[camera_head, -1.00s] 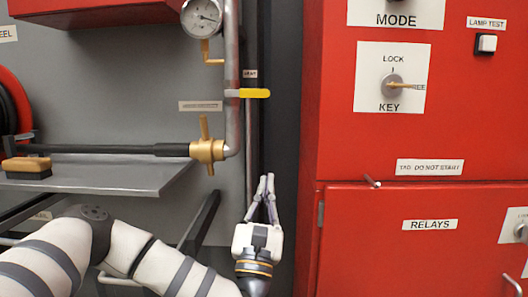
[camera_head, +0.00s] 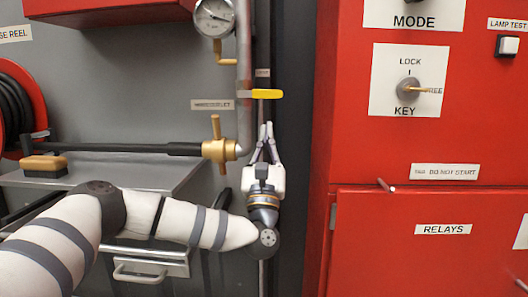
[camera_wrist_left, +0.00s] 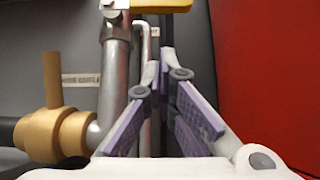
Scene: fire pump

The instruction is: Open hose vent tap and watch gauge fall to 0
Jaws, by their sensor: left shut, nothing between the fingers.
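The vent tap's yellow lever (camera_head: 267,94) lies horizontal, pointing right from the vertical grey pipe; it also shows at the top edge of the left wrist view (camera_wrist_left: 160,5). A small label, hard to read, sits above it. The round white pressure gauge (camera_head: 214,17) is at the top beside the pipe; its needle is too small to read exactly. My left gripper (camera_head: 267,127) points up just below the yellow lever, apart from it, its fingertips together and empty. In the left wrist view the fingertips (camera_wrist_left: 161,65) stand in front of a thin pipe. My right gripper is out of view.
A brass valve (camera_head: 219,148) joins the black hose to the pipe, left of my gripper. A brush (camera_head: 44,165) rests on a grey shelf (camera_head: 150,176). A hose reel (camera_head: 18,105) is at left. The red cabinet (camera_head: 410,250) closes off the right side.

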